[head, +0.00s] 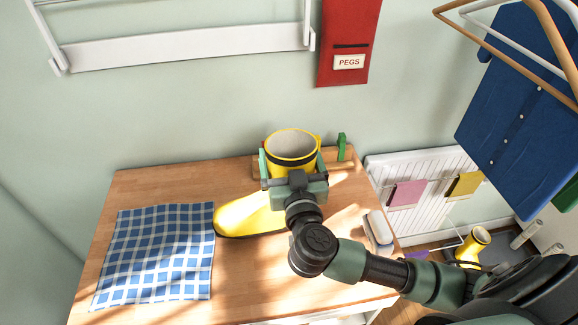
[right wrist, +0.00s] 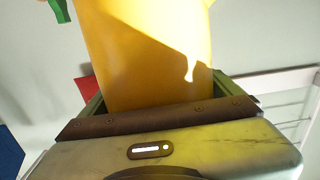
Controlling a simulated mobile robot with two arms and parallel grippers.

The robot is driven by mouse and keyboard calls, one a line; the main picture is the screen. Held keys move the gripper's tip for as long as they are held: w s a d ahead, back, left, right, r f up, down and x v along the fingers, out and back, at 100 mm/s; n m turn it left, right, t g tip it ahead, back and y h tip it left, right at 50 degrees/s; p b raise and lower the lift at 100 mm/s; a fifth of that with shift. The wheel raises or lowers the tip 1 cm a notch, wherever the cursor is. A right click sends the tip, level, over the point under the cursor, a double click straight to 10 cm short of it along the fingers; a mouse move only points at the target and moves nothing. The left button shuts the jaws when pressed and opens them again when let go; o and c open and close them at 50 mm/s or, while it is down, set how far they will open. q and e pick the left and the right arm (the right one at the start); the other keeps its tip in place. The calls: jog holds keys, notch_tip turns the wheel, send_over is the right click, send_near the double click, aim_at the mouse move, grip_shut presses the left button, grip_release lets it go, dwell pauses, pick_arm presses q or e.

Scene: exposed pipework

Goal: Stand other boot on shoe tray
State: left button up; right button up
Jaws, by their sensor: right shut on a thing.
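A yellow boot (head: 245,215) with a dark rim band stands upright at the counter, its toe pointing left. My right gripper (head: 292,166) is shut on its shaft below the open top. In the right wrist view the yellow shaft (right wrist: 140,60) fills the space between the jaws. Whether the sole touches the counter is hard to tell. The other yellow boot (head: 473,243) stands upright on the floor at the right, partly hidden by my arm. A dark flat surface beside it (head: 497,249) looks like the shoe tray. My left gripper is not in view.
The wooden counter (head: 150,188) holds a blue checked cloth (head: 158,255) and a white-topped brush or block (head: 379,230). A white radiator (head: 435,165) with pink and yellow cloths is on the wall. A blue shirt (head: 520,105) hangs at upper right.

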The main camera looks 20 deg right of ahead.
jog(key=shift+f, duration=1.5)
jog(key=o, duration=1.7)
jog(key=shift+f, duration=0.1)
jog(key=shift+o, duration=0.2)
